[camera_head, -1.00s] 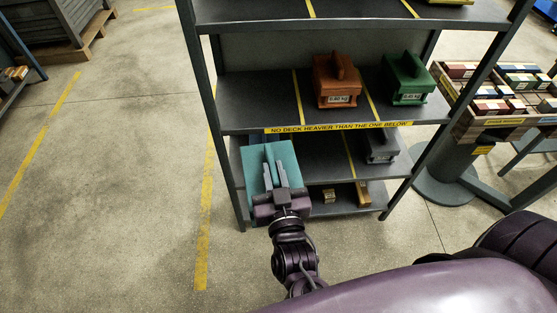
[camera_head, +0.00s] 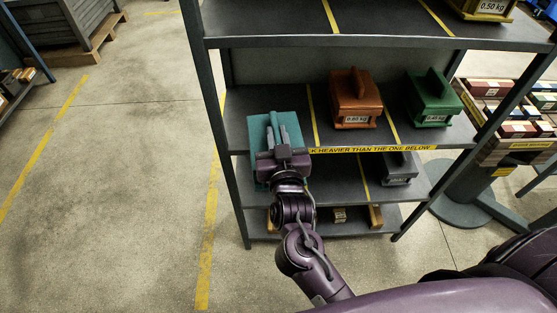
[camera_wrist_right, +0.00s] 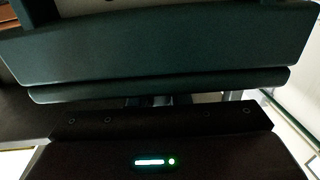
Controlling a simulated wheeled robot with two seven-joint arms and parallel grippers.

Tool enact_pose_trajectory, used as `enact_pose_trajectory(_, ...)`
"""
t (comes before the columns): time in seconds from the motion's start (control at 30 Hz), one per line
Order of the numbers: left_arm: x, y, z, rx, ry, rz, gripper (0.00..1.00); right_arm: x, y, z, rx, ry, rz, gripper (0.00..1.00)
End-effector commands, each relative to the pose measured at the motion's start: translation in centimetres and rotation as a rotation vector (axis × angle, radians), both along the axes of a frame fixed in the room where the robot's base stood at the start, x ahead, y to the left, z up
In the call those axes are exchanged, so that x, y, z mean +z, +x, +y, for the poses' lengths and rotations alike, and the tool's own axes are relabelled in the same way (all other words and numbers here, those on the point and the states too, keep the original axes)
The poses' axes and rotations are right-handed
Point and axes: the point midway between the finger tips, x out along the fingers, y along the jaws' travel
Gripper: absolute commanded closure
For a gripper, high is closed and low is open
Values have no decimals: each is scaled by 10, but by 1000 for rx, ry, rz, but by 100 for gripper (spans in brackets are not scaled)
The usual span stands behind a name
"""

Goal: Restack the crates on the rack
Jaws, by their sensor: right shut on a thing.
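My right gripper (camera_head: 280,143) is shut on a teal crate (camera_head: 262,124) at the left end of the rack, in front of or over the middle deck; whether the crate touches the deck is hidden. The teal crate fills the top of the right wrist view (camera_wrist_right: 160,50). An orange-brown crate (camera_head: 354,97) and a green crate (camera_head: 432,98) stand on the middle deck. A grey crate (camera_head: 398,168) stands on the deck below. A yellow crate (camera_head: 487,8), labelled 0.50 kg, is on the top deck, partly cut off. My left gripper is not in view.
The rack (camera_head: 240,105) has yellow lines dividing its decks and a yellow warning strip (camera_head: 372,149) on the middle deck's front edge. Small blocks (camera_head: 339,215) lie on the bottom deck. A stand with a tray of coloured blocks (camera_head: 490,150) is at right.

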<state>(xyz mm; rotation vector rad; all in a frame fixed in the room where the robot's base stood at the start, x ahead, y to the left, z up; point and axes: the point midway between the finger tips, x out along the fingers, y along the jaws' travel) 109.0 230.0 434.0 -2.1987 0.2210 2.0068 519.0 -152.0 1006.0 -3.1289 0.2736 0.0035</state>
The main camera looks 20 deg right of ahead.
Motion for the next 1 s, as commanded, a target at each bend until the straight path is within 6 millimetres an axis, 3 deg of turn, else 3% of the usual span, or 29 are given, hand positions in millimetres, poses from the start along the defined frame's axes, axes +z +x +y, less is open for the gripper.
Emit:
enact_pose_trajectory(0.43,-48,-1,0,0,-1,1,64,-6,88,-25,-1,0,-8,100)
enact_pose_trajectory(0.8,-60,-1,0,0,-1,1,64,-10,156,-45,-1,-2,-5,100)
enact_pose_trajectory(1.0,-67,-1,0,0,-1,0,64,-12,178,-51,0,-1,-4,100)
